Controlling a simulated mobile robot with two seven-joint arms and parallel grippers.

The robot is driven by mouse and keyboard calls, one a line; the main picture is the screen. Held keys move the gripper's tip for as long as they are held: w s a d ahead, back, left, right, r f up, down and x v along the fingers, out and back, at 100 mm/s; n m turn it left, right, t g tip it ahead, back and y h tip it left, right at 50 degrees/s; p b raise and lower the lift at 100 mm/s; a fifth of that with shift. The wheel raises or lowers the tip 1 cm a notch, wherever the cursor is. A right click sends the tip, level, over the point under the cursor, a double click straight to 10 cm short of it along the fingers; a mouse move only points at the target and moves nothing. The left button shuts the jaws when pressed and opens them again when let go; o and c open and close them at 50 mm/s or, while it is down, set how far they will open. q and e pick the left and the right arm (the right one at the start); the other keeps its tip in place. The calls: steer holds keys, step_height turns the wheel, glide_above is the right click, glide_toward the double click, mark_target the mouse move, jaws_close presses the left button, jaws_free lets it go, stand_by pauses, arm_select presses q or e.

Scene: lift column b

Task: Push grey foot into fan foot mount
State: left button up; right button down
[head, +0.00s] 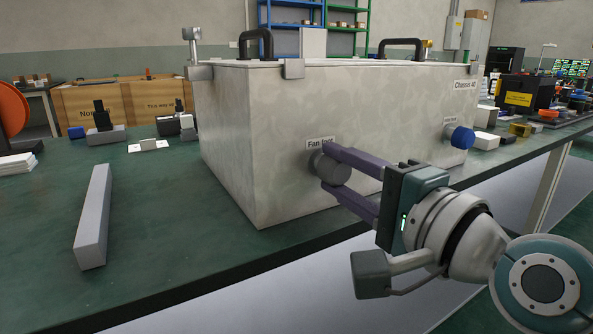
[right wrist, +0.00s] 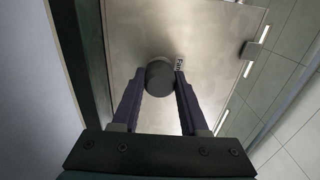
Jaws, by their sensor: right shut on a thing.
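The grey foot (head: 333,171) is a short round cylinder at the fan foot mount on the chassis (head: 265,120) side, just under the "Fan foot" label (head: 320,142). My right gripper (head: 328,168) is shut on the grey foot, with its purple fingers on either side of it. In the right wrist view, the foot (right wrist: 159,78) sits between the fingertips (right wrist: 160,82) against the chassis face (right wrist: 205,45). The mount is mostly hidden behind the foot, so I cannot tell how deep the foot sits. My left gripper is out of view.
The chassis stands on a green table (head: 150,230). A blue foot (head: 461,138) sticks out from its right side. A long grey bar (head: 93,215) lies at the left. Small parts and a white card (head: 148,146) lie behind. The table's front edge runs below the chassis.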

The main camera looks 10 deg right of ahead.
steer(key=shift+c, duration=1.8)
jaws_free()
steer(key=shift+w, duration=0.1)
steer(key=p+v, duration=0.1)
steer(key=v, duration=0.9)
steer(key=shift+a+r+p, duration=0.1)
steer(key=shift+p, duration=0.2)
